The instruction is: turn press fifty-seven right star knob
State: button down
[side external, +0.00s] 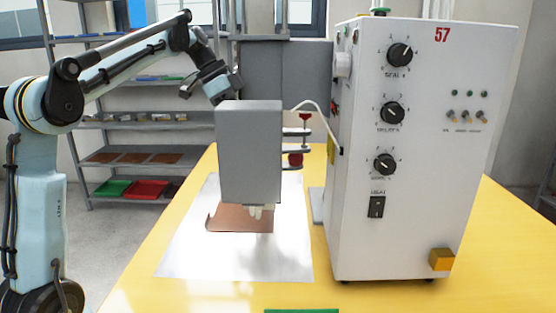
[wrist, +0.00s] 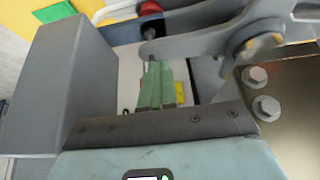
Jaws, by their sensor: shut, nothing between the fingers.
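The white press cabinet (side external: 430,150) marked 57 stands on the right of the yellow table. A grey press head (side external: 248,155) hangs beside it. On the head's right side, a small red knob (side external: 305,115) and a lower, larger red knob (side external: 295,160) sit at grey brackets. I cannot tell which is the right star knob. My gripper's green fingers (wrist: 155,85) are together and empty in the wrist view, pointing at grey press parts. In the side view the press head hides my fingers.
A brown sheet (side external: 240,218) lies on a pale plate (side external: 180,255) under the head. The cabinet carries black dials (side external: 392,112), a switch (side external: 377,207) and a yellow block (side external: 441,259). A cable (side external: 322,110) arcs between head and cabinet. The yellow table's front left (side external: 140,285) is clear.

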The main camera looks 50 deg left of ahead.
notch_tip(320, 180, up, 6)
jog(key=shift+s+a, duration=0.15)
jog(key=shift+a, duration=0.2)
dwell(0.7)
jog(key=shift+s+d, duration=0.1)
notch_tip(320, 180, down, 6)
jog(key=s+d, duration=0.1)
jog(key=d, duration=0.1)
jog(key=shift+s+d, duration=0.25)
dwell(0.6)
